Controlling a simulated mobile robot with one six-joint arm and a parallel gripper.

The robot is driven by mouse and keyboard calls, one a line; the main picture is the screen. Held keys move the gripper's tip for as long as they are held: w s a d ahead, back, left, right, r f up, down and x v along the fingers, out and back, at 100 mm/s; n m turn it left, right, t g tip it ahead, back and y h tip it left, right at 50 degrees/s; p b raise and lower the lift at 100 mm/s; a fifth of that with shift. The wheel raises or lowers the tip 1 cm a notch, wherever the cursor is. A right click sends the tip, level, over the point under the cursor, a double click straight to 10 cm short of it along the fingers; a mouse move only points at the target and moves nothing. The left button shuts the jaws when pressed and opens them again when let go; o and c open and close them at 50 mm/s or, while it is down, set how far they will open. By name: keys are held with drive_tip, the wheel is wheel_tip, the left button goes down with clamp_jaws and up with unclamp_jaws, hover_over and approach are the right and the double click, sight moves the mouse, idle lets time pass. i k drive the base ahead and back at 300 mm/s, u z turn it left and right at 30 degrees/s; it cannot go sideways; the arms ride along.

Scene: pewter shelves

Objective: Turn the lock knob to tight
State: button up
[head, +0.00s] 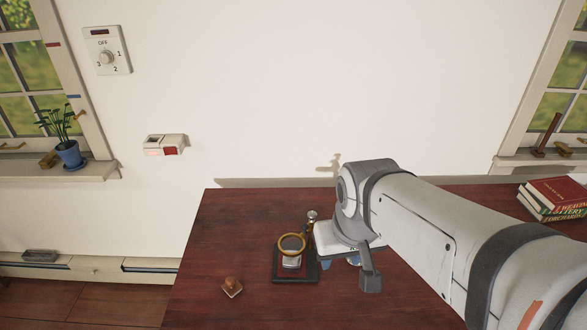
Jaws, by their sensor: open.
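A small stand with a brass-coloured ring (291,244) and a dark square base (294,278) is on the dark red table. Close to its right is a small device with a pale top (330,243) and blue parts below, largely covered by my arm. A small round metallic knob-like piece (312,215) rises behind them; I cannot tell whether it is the lock knob. No tight marking is readable. My gripper (370,279) is open, just right of the device, with one dark finger pointing down. I cannot tell whether it touches anything.
Several books (555,199) are stacked at the right. A dial (106,57) marked OFF is on the wall. The table's left part (222,235) is clear.

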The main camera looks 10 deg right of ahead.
sight(312, 215)
drive_tip(key=u, duration=0.05)
drive_tip(key=k, duration=0.5)
drive_tip(key=z, duration=1.95)
drive_tip(key=k, duration=0.7)
drive_tip(key=u, duration=1)
drive_tip(key=i, duration=0.55)
drive_tip(key=u, duration=0.05)
